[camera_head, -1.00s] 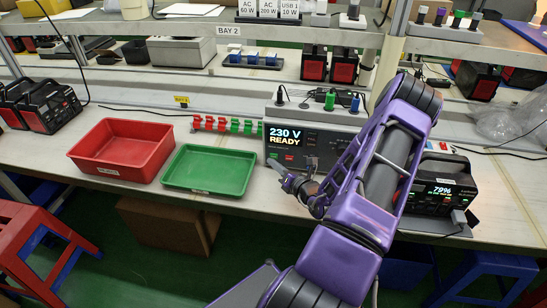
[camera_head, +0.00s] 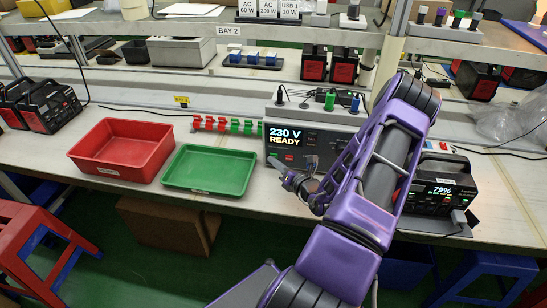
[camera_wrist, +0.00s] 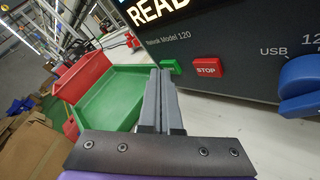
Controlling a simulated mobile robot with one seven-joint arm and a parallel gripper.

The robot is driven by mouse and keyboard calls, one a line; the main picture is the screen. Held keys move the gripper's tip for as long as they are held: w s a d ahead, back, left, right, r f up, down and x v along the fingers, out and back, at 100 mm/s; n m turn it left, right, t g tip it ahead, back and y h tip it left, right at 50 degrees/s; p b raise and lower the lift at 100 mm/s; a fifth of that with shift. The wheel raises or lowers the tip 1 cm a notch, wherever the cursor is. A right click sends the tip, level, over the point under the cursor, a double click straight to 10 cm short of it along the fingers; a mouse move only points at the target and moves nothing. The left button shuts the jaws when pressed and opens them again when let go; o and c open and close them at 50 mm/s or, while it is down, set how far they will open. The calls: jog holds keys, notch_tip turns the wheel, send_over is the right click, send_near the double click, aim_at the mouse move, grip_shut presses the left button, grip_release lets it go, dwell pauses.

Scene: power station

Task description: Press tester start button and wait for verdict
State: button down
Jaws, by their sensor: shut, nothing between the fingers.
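The tester (camera_head: 330,117) is a grey box on the bench with a dark front panel. Its display (camera_head: 286,137) reads "230 V READY". In the wrist view, a green start button (camera_wrist: 177,68) and a red STOP button (camera_wrist: 208,68) sit side by side below the display. My gripper (camera_wrist: 160,72) is shut and empty, its fingertips just left of the green button and overlapping its edge. I cannot tell whether they touch it. In the head view, my gripper (camera_head: 271,162) is at the lower left of the tester's front.
A green tray (camera_head: 209,190) and a red bin (camera_head: 122,172) stand left of the tester. A row of red and green pieces (camera_head: 228,125) lies behind the trays. A power station (camera_head: 440,190) showing 79% stands to the right.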

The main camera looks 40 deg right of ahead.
jog(key=shift+d, duration=0.1)
dwell(0.4)
jog(key=shift+s+a, duration=0.3)
jog(key=shift+a, duration=0.15)
jog(key=shift+s+a+p, duration=0.6)
jog(key=shift+s+a, duration=1.35)
jog(key=shift+a, duration=0.3)
